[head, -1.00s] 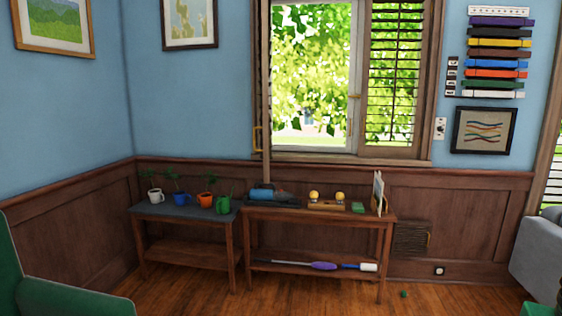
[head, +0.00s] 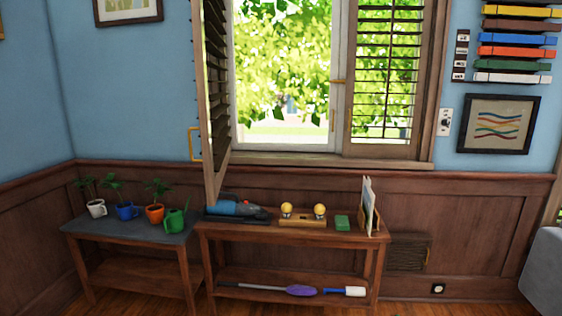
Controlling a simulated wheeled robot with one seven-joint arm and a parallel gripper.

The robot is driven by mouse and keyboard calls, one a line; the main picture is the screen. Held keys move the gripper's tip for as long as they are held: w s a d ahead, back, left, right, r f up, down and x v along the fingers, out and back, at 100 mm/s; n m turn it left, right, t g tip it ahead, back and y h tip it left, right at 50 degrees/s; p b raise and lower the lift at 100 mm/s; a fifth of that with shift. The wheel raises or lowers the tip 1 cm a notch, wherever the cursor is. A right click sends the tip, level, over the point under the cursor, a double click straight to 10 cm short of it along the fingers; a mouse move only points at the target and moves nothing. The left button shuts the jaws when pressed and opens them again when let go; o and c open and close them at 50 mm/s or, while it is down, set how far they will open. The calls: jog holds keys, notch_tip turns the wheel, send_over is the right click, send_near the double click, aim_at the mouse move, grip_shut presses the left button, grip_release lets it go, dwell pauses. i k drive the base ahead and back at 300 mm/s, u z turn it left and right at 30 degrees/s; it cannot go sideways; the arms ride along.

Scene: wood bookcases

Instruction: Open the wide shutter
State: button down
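The wide shutter (head: 217,95) is at the left side of the window. It has a wood frame with dark slats and stands swung out toward me, seen nearly edge-on. A brass handle (head: 194,144) sticks out on its left side. The glass beside it is uncovered, with green leaves outside. A second, narrower slatted shutter (head: 388,75) lies flat across the right part of the window. A small brass latch (head: 340,82) sits at the middle post. My gripper is not in view.
A wood console table (head: 290,233) stands below the window, holding a blue tool (head: 238,207), a block with yellow knobs (head: 303,218) and an upright card (head: 370,205). A lower table (head: 130,231) at left holds potted plants. A grey seat (head: 543,262) is at right.

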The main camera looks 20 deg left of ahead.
aim_at(208, 20)
jog(key=z, duration=0.05)
jog(key=i, duration=1.25)
jog(key=u, duration=0.75)
jog(key=i, duration=0.95)
jog(key=u, duration=0.6)
